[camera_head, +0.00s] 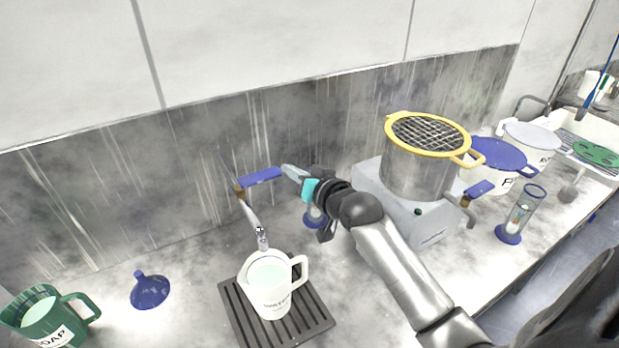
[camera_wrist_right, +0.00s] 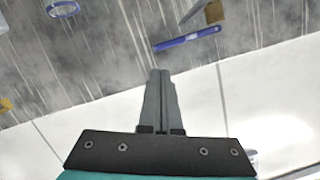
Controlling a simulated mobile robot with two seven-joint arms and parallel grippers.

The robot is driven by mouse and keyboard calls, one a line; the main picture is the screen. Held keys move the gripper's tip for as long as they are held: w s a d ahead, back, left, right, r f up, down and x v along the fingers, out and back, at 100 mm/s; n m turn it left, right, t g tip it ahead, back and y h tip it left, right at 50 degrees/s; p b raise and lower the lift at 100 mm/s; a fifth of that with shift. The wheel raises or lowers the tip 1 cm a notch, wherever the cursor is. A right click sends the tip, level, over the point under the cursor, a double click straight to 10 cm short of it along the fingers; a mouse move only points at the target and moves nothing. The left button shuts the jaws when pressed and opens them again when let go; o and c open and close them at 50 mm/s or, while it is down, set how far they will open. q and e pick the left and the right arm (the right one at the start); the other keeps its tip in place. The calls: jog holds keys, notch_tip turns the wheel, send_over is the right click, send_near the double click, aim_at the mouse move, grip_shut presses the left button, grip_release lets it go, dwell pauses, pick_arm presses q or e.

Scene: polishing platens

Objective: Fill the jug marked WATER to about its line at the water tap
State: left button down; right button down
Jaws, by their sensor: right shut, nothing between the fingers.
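The white jug (camera_head: 272,296) stands upright on the dark slatted drain grate (camera_head: 312,318). In the right wrist view the lever (camera_wrist_right: 187,40) lies just beyond the shut fingertips (camera_wrist_right: 160,72). My left gripper is out of view.
A green SOAP jug (camera_head: 40,314) and a blue funnel (camera_head: 150,291) stand left. Right are a steel pot with a yellow-rimmed sieve (camera_head: 428,134), a second blue-levered tap (camera_head: 478,188), a glass cylinder (camera_head: 520,212) and lidded white tubs (camera_head: 533,146). The wall is close behind the tap.

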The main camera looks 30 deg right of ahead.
jog(key=v, duration=0.6)
dwell(1.3)
